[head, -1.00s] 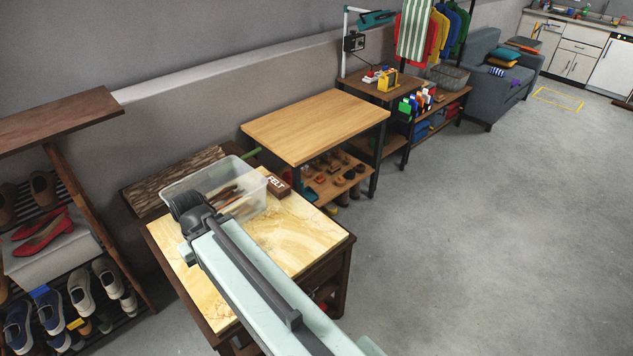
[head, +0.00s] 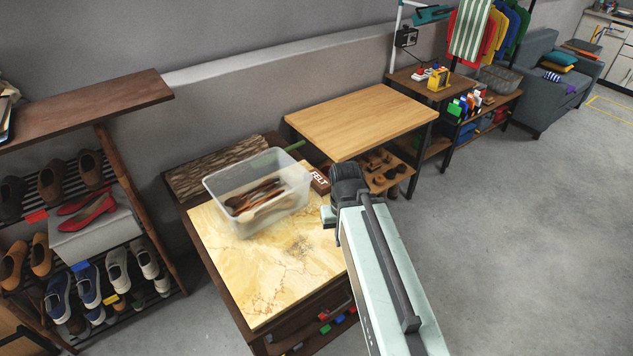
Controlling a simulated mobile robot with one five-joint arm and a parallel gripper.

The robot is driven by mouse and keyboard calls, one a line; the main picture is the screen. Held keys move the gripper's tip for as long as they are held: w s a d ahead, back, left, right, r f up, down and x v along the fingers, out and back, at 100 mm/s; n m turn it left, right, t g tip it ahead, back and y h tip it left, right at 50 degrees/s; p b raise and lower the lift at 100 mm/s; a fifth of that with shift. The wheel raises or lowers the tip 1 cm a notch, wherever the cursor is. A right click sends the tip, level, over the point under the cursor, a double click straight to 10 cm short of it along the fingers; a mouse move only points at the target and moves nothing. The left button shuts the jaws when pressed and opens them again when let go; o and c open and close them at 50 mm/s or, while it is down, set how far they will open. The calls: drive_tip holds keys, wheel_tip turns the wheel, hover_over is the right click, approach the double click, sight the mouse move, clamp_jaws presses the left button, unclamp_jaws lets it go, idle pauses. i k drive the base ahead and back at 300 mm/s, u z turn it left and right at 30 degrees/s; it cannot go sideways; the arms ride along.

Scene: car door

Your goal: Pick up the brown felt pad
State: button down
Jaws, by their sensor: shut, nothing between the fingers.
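A brown block with white letters reading FELT (head: 319,181) sits at the back right of the marble-topped table, just right of a clear plastic bin. It is the felt item that I can make out, and my arm's end partly covers its right side. My gripper (head: 329,214) is at the right edge of the table, in front of and beside the block. It is shut and empty. Its fingertips are mostly hidden behind my wrist, and I cannot tell its height above the table.
The clear bin (head: 256,192) holds wooden-handled tools. A bark-covered log piece (head: 215,170) lies behind it. The marble tabletop (head: 265,270) in front is bare. A wooden table (head: 360,120) stands behind right; a shoe rack (head: 130,215) stands left. Open floor lies right.

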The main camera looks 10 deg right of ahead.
sight(319, 183)
drive_tip(key=z, duration=1.45)
drive_tip(key=i, duration=4.25)
drive_tip(key=z, duration=3.35)
